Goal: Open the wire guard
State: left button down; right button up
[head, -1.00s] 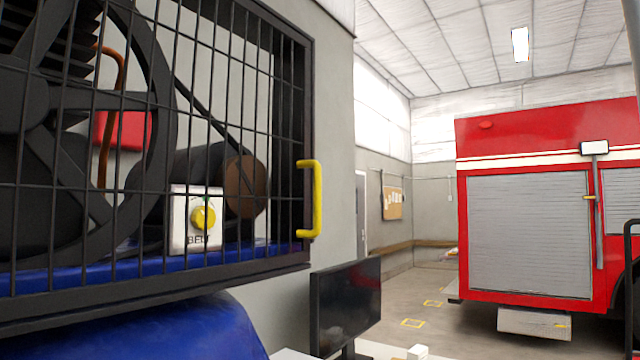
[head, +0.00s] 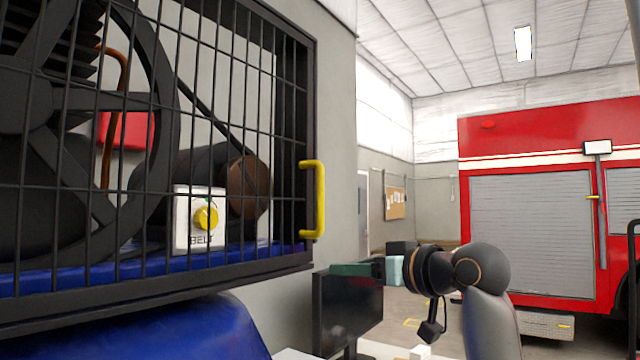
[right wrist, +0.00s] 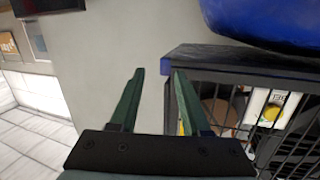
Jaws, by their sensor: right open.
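The wire guard (head: 311,110) is a black barred door on the left of the head view, shut over the belt machine. Its yellow handle (head: 321,200) stands upright on the guard's right edge. My right gripper (head: 352,269) is just below and right of the handle, apart from it. In the right wrist view, its two green fingers (right wrist: 159,72) are open with nothing between them. The guard (right wrist: 235,68) shows at the right there, turned by the camera. A sliver of the yellow handle (right wrist: 181,128) shows there, mostly hidden behind the right finger. My left gripper is out of view.
Behind the bars are a flywheel (head: 165,90) and a white box with a yellow knob (head: 206,217). A blue tank (head: 190,335) lies below the guard. A dark monitor (head: 340,312) stands under my right gripper. A red fire truck (head: 530,135) is farther right.

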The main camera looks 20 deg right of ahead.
jog(key=n+y, duration=0.2)
send_near(323, 183)
jog(key=s, duration=0.2)
jog(key=shift+t, duration=0.3)
jog(key=p+x, duration=0.1)
jog(key=x, duration=0.3)
jog(key=p+x, duration=0.1)
jog(key=x, duration=0.2)
jog(key=p+x, duration=0.2)
jog(key=x, duration=0.2)
jog(key=shift+w+d+f, duration=0.15)
jog(key=shift+w, duration=0.7)
jog(key=shift+f, duration=0.1)
grip_shut()
